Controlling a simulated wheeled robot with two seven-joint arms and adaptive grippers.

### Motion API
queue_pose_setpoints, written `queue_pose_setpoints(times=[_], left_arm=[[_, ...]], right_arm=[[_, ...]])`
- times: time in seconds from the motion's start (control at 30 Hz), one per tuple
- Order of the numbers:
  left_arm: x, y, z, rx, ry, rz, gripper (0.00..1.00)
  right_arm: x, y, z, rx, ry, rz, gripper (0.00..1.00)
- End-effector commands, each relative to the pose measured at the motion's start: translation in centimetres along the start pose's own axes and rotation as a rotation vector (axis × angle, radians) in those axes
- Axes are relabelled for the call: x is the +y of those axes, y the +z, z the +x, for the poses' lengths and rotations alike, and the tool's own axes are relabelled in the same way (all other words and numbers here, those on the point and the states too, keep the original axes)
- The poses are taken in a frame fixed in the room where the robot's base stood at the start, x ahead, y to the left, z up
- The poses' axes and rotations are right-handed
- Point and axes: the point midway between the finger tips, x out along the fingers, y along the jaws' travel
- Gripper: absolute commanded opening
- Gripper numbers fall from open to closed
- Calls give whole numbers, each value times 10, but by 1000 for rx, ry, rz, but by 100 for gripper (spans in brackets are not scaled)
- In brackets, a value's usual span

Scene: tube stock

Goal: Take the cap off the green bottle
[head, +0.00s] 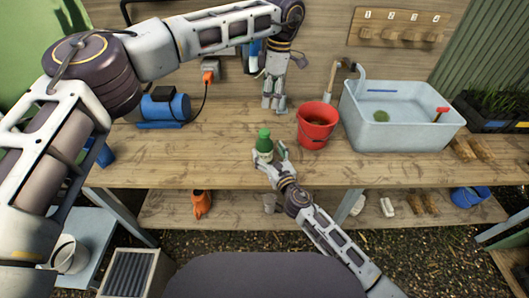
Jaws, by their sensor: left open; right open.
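The green bottle (264,147) stands upright near the middle of the wooden bench, with its green cap (264,133) on top. My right gripper (270,157) comes in from the front and is open at the bottle's lower part. One finger is at the bottle's base and the other is to its right; I cannot tell whether they touch it. The gripper hides part of the bottle's base. My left gripper (274,106) is open and empty, pointing down, behind and slightly right of the bottle. It is clear of the cap.
A red bucket (316,127) stands right of the bottle. Beyond it is a pale blue basin (398,125). A blue pump (165,108) sits at the back left. The bench between pump and bottle is clear. A lower shelf (235,211) holds small items.

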Motion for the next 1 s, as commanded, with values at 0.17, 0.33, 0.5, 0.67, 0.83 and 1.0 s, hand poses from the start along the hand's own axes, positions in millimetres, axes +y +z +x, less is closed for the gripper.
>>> queue_pose_setpoints(times=[0.17, 0.33, 0.5, 0.67, 0.83, 1.0], left_arm=[[0, 0, 0, 0, 0, 0, 60], [0, 0, 0, 0, 0, 0, 60], [0, 0, 0, 0, 0, 0, 60], [0, 0, 0, 0, 0, 0, 60], [0, 0, 0, 0, 0, 0, 60], [0, 0, 0, 0, 0, 0, 60]], right_arm=[[0, 1, 19, -1, -1, 2, 79], [0, 0, 34, 0, -2, 1, 79], [0, 0, 42, 0, -1, 0, 79], [0, 0, 45, 0, 0, 1, 79], [0, 0, 45, 0, 0, 1, 79], [0, 0, 45, 0, 0, 1, 67]])
